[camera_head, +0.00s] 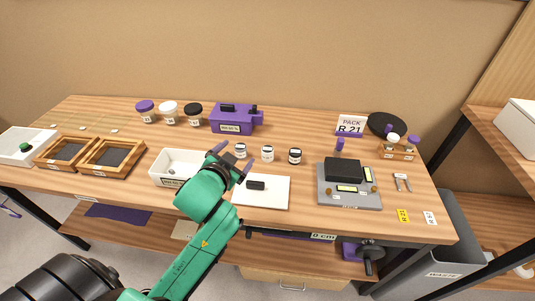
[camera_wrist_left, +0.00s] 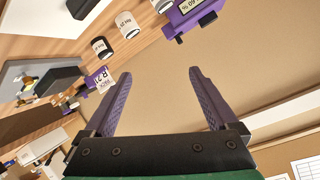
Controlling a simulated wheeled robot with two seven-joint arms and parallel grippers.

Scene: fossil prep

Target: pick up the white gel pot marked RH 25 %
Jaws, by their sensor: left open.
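A small white-lidded pot (camera_head: 267,152) stands upright on the bench, in the middle of a row of three small pots. It also shows in the left wrist view (camera_wrist_left: 127,25), but I cannot read its label surely. A black-lidded pot (camera_head: 295,155) stands to its right and another small pot (camera_head: 240,150) to its left. A larger white-lidded jar (camera_head: 168,112) stands further back left. My left gripper (camera_head: 238,154) is open and empty, just left of the white-lidded pot in the head view. Its two purple fingers stand apart in the wrist view (camera_wrist_left: 163,73).
A purple device (camera_head: 233,120) stands behind the pots. A white board (camera_head: 274,191) with a black block lies in front. A white tray (camera_head: 163,179) is left and a grey instrument (camera_head: 349,197) right. The PACK card (camera_head: 350,125) stands at back right.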

